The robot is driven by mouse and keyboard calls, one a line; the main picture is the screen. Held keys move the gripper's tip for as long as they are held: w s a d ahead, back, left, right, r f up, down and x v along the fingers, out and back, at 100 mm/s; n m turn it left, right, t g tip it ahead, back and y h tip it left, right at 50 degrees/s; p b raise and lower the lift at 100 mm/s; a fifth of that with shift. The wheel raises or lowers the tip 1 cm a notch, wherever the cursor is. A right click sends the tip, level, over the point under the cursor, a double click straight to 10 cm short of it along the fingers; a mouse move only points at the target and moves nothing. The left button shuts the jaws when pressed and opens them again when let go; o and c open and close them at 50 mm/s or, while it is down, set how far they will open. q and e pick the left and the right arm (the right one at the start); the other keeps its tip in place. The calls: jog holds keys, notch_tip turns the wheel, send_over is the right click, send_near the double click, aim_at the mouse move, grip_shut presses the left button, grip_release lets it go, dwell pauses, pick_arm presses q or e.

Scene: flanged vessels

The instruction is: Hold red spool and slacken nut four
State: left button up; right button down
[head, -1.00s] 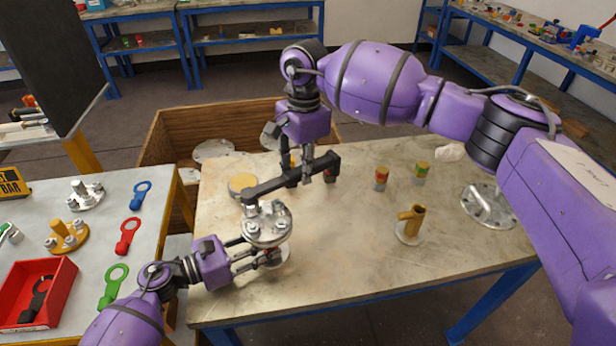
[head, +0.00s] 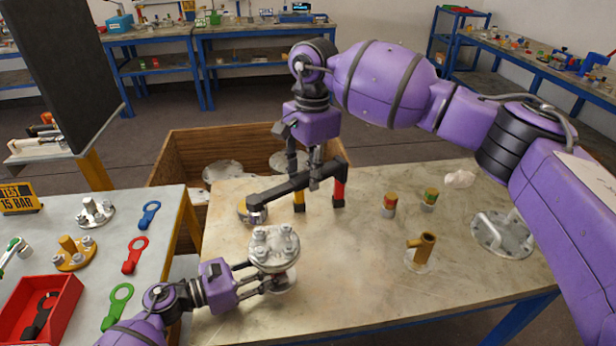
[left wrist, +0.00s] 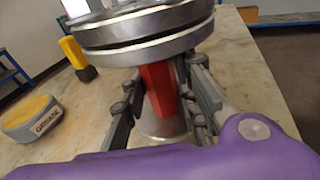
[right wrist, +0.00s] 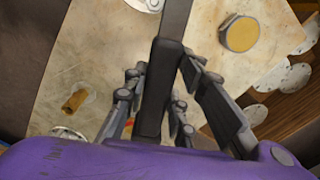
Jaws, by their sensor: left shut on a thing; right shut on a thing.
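The red spool shows in the left wrist view (left wrist: 158,88) as a red neck under thick steel flanges (left wrist: 145,25). My left gripper (head: 272,284) is shut around this neck, with a finger on each side. The flange top (head: 273,247) carries several nuts and bolts in the head view; I cannot tell which is nut four. My right gripper (right wrist: 160,95) is shut on a dark wrench (head: 290,185), whose bar runs left. The spool's lower part is partly hidden by the left fingers.
A grease tin (left wrist: 32,117) stands behind the spool. A yellow-black post (left wrist: 77,57) and a red-black post (head: 339,188) stand beneath the right arm. A brass fitting (head: 422,250) stands right. A side table holds a red tray (head: 40,312) and coloured rings. Table between spool and fitting is clear.

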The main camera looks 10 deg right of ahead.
dwell(0.4)
pick_arm(q)
jog(key=o, duration=1.1)
jog(key=v, duration=1.2)
